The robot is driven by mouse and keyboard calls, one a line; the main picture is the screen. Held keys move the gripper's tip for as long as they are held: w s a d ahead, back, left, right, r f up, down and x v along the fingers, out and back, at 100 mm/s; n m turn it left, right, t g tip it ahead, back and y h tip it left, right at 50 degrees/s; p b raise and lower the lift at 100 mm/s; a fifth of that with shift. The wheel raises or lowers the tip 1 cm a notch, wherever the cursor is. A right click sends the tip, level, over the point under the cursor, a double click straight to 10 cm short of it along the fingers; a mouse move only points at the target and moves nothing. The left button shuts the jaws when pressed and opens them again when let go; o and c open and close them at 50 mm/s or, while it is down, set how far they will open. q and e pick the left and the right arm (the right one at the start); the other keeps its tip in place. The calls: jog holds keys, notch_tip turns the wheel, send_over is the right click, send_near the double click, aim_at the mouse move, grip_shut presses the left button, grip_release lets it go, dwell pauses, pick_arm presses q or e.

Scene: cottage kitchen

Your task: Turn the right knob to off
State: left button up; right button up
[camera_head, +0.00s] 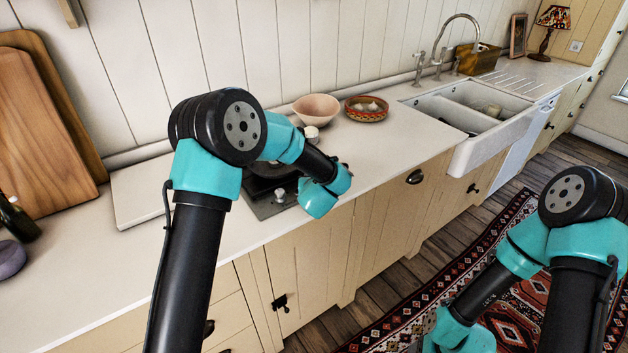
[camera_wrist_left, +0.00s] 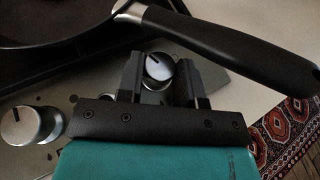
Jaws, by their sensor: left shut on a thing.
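In the left wrist view my left gripper (camera_wrist_left: 160,80) has a finger on each side of the right knob (camera_wrist_left: 158,68) and is shut on it. This knob is round and metallic, with a dark pointer line slanting across its top. The left knob (camera_wrist_left: 28,124) stands apart from the gripper, at the left of that view, and also shows in the head view (camera_head: 279,195). In the head view my left wrist is over the hob's front right and hides the fingers and the right knob. My right arm hangs at lower right, its gripper out of frame.
A dark pan (camera_wrist_left: 60,22) sits on the hob, its black handle (camera_wrist_left: 230,48) reaching out close beyond my left fingers. A pink bowl (camera_head: 316,108) and a patterned bowl (camera_head: 367,114) stand behind on the counter. The counter toward the sink (camera_head: 488,137) is clear.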

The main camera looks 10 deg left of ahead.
pick_arm(q)
jog(key=shift+a+m+t+h, duration=0.2)
jog(key=shift+m+t+h, duration=0.1)
jog(key=shift+m+h, duration=1.5)
jog(key=shift+h, duration=0.4)
jog(key=o, duration=0.9)
jog(key=v, duration=1.7)
jog(key=shift+s+r, duration=0.15)
jog(key=shift+s, duration=0.05)
jog(key=shift+d, duration=0.1)
